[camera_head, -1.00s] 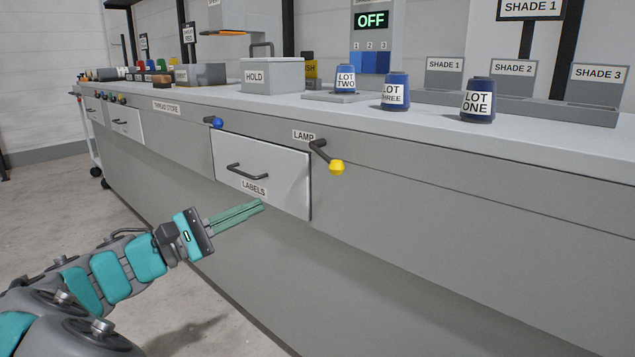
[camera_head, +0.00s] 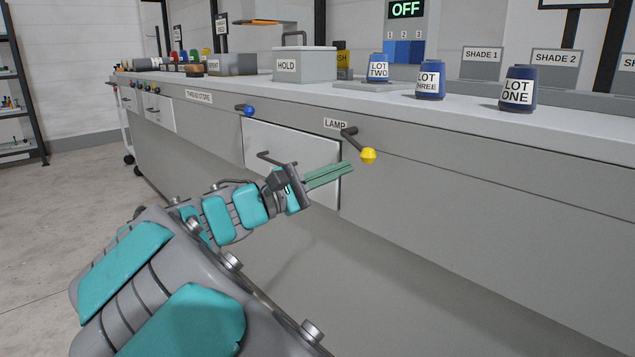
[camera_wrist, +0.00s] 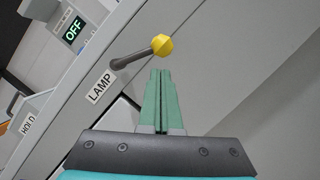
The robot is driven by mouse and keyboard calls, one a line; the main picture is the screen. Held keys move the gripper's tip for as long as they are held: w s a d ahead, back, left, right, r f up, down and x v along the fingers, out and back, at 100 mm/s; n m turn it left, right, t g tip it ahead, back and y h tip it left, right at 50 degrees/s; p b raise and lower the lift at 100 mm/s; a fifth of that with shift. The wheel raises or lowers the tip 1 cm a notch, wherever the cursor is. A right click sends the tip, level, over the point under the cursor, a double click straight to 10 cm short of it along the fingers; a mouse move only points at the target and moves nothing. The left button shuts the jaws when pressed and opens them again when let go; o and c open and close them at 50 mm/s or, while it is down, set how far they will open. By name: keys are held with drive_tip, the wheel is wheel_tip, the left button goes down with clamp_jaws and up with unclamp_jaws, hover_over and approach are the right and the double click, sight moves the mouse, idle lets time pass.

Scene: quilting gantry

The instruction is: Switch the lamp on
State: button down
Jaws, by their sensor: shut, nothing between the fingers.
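The lamp lever is a dark rod with a yellow knob (camera_head: 368,156), on the bench front beside the LAMP label (camera_head: 335,124). The rod slants down to the right from its pivot. In the wrist view the yellow knob (camera_wrist: 162,44) is just beyond my fingertips. My gripper (camera_head: 350,166) is shut and empty, with its green fingers pointing at the knob from the lower left. A small gap shows between fingertips and knob in both views. The display (camera_head: 406,9) above the bench reads OFF.
A drawer (camera_head: 300,150) with a dark handle lies behind my gripper. A blue-knobbed lever (camera_head: 248,110) is to its left. Blue spools LOT TWO, LOT THREE and LOT ONE (camera_head: 517,92) stand on the bench top near a HOLD box (camera_head: 304,65). The front right of the lamp lever is clear.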

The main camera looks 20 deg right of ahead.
drive_tip(key=shift+s+d+r, duration=0.35)
drive_tip(key=shift+d+r, duration=0.05)
drive_tip(key=shift+d, duration=0.05)
drive_tip(key=shift+r, duration=0.1)
drive_tip(key=shift+s+r+n+p, duration=0.15)
drive_tip(key=shift+n+p, duration=0.25)
drive_tip(key=shift+p, duration=0.3)
